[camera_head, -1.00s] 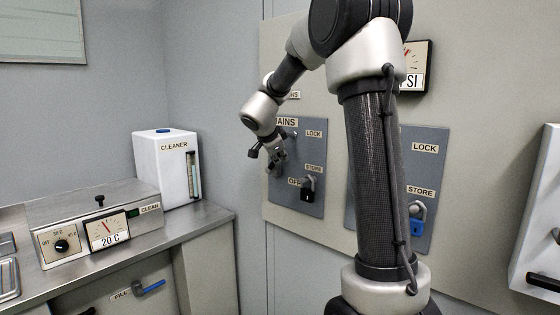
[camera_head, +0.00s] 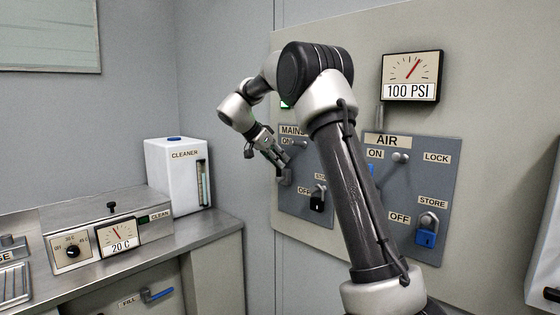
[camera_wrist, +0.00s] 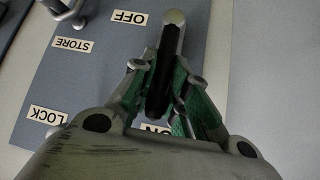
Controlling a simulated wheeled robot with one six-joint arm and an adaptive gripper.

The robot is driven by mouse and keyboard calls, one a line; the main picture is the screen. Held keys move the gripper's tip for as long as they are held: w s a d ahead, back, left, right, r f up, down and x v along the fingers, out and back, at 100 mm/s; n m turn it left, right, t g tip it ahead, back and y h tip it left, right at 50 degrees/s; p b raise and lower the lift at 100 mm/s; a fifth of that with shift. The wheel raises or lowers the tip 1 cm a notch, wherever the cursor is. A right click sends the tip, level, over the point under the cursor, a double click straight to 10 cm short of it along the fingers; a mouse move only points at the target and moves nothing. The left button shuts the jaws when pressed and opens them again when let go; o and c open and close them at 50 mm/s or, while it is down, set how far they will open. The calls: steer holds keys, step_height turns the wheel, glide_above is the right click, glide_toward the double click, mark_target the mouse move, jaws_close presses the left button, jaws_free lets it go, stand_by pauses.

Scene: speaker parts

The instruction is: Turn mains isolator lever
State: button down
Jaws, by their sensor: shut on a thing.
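The grey mains panel (camera_head: 293,207) is on the wall left of centre in the head view, with MAINS, ON, OFF and STORE labels showing. My gripper (camera_head: 280,162) is in front of its left half. In the wrist view my gripper (camera_wrist: 163,78) is shut on the dark mains lever (camera_wrist: 160,75), with a finger on each side. A grey rounded end (camera_wrist: 173,24) shows beyond the fingers near the OFF label. The ON label is partly hidden by my gripper. The lever is mostly hidden in the head view.
A black padlock (camera_head: 318,198) hangs near STORE on the mains panel. The air panel (camera_head: 432,180) with a blue padlock (camera_head: 426,234) is to the right, partly behind my arm. A gauge (camera_head: 411,76) reads 100 PSI. A counter with a cleaner tank (camera_head: 176,172) is at left.

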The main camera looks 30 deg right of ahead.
steer(key=shift+w+d+r, duration=0.1)
stand_by(0.3)
steer(key=c, duration=1.4)
jaws_free()
steer(key=v, duration=1.2)
